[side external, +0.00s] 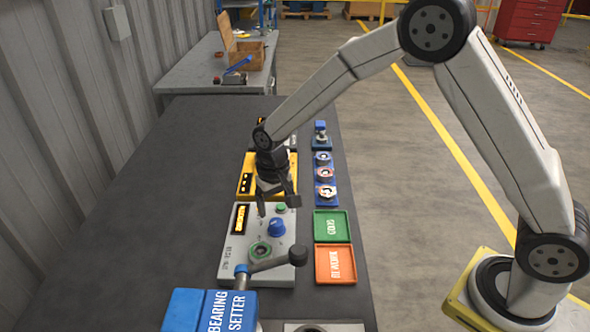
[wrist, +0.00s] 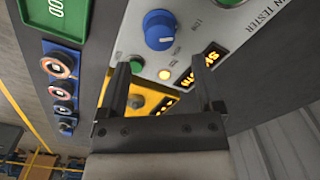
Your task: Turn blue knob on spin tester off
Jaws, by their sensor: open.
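The spin tester (side external: 232,262) is a light grey box on the dark bench in the side view, and its panel (wrist: 215,25) fills the top of the wrist view. Its blue knob (side external: 276,227) also shows in the wrist view (wrist: 159,30); I cannot tell its exact setting. A green button (wrist: 136,65), a lit yellow lamp (wrist: 165,74) and a lit amber display (wrist: 205,70) are on the panel. My gripper (side external: 278,207) is open and empty above the far part of the tester. In the wrist view its fingertips (wrist: 160,68) are apart, with the knob beyond them, not between them.
A yellow unit (side external: 246,184) stands behind the tester. A blue rack (side external: 325,172) with ring-shaped parts, a green tray (side external: 333,227) and an orange tray (side external: 336,264) are to the right. The blue bearing setter (side external: 212,308) has a lever (side external: 278,261) reaching over the tester's near edge. The bench is clear at left.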

